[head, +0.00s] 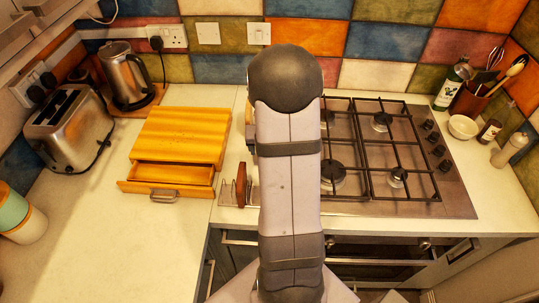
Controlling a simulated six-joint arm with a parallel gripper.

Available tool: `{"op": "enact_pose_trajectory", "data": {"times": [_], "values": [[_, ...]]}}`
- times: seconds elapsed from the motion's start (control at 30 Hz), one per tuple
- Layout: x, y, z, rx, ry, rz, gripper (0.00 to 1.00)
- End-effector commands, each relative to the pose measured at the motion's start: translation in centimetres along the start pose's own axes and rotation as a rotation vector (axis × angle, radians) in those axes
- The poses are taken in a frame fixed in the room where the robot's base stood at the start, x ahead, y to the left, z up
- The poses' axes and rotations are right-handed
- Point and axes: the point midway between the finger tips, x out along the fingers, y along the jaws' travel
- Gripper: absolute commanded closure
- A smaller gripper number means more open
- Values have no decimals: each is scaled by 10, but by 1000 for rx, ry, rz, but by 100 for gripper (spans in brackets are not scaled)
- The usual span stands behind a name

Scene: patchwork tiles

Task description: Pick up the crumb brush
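I cannot make out a crumb brush for certain. A wooden box (184,130) stands on the left worktop, and its shallow front drawer (172,173) is pulled out. The drawer's inside looks bare, though little of it shows. A brown, rounded, upright thing (241,185) stands beside thin wire loops just left of my arm; it may be toast in a rack, but I cannot tell. My arm rises through the middle of the view and hides the worktop behind it. My gripper is not visible.
A toaster (68,129) and a kettle (126,75) stand at the back left. A gas hob (400,150) fills the right. A bottle (448,88), a utensil pot (469,102) and a white bowl (462,127) stand at far right. The front left worktop (110,245) is clear.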

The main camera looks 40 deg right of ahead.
Motion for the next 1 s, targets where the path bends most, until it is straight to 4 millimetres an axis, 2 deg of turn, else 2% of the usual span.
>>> {"op": "enact_pose_trajectory", "data": {"times": [0.07, 0.1, 0.27, 0.3, 0.67, 0.77, 1.0], "values": [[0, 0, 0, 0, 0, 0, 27], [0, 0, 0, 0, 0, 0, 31], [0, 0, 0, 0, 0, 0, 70], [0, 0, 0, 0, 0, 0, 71], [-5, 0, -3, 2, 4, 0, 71], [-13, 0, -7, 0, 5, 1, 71], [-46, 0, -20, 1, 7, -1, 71]]}}
